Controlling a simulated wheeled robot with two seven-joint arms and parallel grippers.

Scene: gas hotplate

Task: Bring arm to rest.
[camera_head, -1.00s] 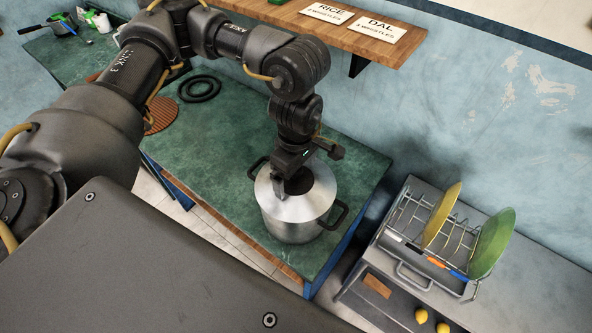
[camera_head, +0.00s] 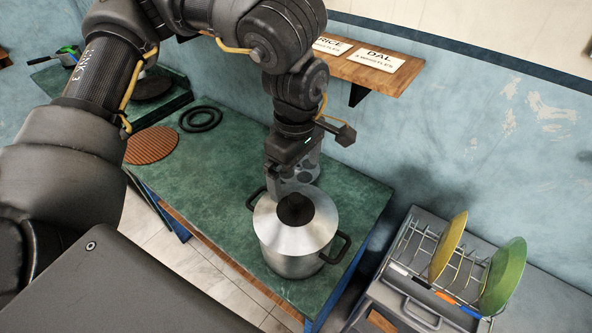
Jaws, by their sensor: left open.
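My left gripper (camera_head: 294,184) is above the far side of a silver pot (camera_head: 290,262) with a lid (camera_head: 312,237) on it. The lid has a dark round knob (camera_head: 295,209). The gripper is open and holds nothing; its fingers point down just behind the knob in the picture. Whether it touches the lid cannot be told. The pot stands upright on the green tabletop (camera_head: 225,165), with dark side handles. My left arm comes in from the left and covers part of the back of the table. My right gripper is not in view.
Two black rings (camera_head: 201,118) and a brown round mat (camera_head: 151,145) lie on the table left of the pot. A wooden shelf (camera_head: 375,75) with cards juts from the wall. A dish rack (camera_head: 440,262) with yellow and green plates stands at right.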

